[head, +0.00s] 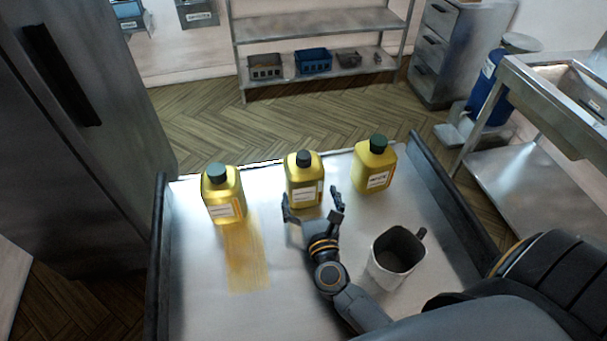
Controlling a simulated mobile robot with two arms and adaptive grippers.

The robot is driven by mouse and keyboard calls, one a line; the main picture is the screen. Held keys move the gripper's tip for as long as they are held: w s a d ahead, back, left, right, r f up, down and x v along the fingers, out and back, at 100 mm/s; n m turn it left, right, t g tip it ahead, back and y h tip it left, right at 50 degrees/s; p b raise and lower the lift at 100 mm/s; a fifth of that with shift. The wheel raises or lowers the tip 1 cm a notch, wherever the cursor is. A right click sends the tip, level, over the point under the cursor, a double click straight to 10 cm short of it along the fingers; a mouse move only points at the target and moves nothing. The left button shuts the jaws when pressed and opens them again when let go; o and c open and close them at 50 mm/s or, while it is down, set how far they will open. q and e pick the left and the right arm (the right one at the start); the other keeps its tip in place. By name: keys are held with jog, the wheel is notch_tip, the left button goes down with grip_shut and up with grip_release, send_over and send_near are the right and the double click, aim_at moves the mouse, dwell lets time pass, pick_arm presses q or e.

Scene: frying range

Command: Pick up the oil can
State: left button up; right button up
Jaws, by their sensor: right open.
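Three yellow oil cans with dark caps stand upright along the far side of a metal table (200,290): a left can (223,195), a middle can (304,181) and a right can (374,167). Each has a white label on its front. My right gripper (312,198) is open, with its fingers pointing at the middle can. One finger is near each side of the can's lower part. I cannot tell whether they touch it. My left gripper is not in view.
A grey mug (396,255) stands on the table, right of my right forearm. A yellowish stain (246,262) lies below the left can. Raised dark rails edge the table's left (158,255) and right (455,200) sides. A tall dark cabinet (75,130) stands at left.

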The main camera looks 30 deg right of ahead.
jog(key=shift+w+r, duration=0.2)
jog(key=shift+w, duration=0.1)
jog(key=p+x, duration=0.2)
jog(key=x, duration=0.2)
jog(key=shift+w+r, duration=0.1)
jog(key=shift+w, duration=0.3)
jog(key=shift+s, duration=0.1)
jog(key=shift+c, duration=0.6)
jog(key=c, duration=1.1)
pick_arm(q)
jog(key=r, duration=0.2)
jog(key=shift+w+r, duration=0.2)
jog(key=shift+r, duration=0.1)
pick_arm(e)
jog(key=shift+c, duration=1.1)
jog(key=shift+r, duration=0.15)
